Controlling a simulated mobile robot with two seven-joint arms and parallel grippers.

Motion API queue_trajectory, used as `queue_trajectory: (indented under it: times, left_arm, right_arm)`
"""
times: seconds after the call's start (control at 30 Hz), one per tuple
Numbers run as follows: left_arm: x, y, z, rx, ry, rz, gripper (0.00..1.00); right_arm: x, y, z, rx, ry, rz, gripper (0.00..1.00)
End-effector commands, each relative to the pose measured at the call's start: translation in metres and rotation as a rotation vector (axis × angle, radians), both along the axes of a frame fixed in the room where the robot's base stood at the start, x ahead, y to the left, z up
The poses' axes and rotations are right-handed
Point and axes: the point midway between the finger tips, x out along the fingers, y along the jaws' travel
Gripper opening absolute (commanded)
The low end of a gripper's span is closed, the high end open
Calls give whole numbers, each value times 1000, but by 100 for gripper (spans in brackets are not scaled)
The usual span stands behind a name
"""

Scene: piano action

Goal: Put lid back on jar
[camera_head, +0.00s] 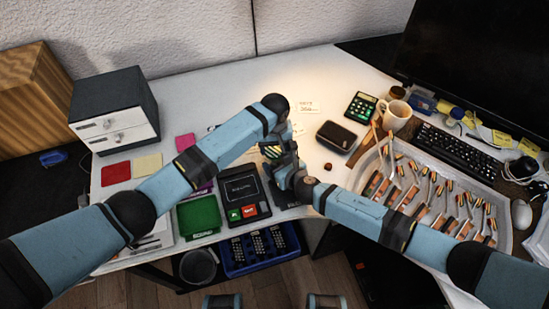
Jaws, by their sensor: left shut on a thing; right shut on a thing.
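My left gripper (284,145) reaches down from above at the middle of the desk. My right gripper (287,174) comes in low from the right and meets it there. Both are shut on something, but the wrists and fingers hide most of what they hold. A small yellow-green striped thing (270,152) shows at the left gripper; I cannot tell whether it is the jar. I cannot make out the lid or whether it touches the jar. A small round brown object (328,166) lies just right of the grippers.
A black case (336,136), calculator (361,107), mug (397,117) and small dark jar-like container (397,92) stand to the right. A tray (505,187) of piano action parts fills the right side. A green box (199,216) and a black box (240,188) lie left of the grippers.

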Motion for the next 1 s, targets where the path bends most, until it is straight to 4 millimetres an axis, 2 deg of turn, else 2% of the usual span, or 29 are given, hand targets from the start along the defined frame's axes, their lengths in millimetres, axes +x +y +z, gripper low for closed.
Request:
queue_trajectory:
  times: [0.07, 0.1, 0.2, 0.47, 0.8, 1.0]
  left_arm:
    - [0, 0, 0, -1, 0, 1, 35]
    - [0, 0, 0, -1, 0, 1, 68]
    - [0, 0, 0, -1, 0, 2, 89]
    - [0, 0, 1, -1, 0, 3, 89]
    - [0, 0, 40, -1, -1, 3, 89]
    - [0, 0, 45, 0, -1, 4, 89]
  right_arm:
    - [0, 0, 0, 0, 0, 0, 7]
    - [0, 0, 0, 0, 0, 0, 7]
    - [0, 0, 0, 0, 0, 0, 7]
    - [0, 0, 0, 0, 0, 0, 7]
    - [0, 0, 0, 0, 0, 0, 7]
    - [0, 0, 0, 0, 0, 0, 7]
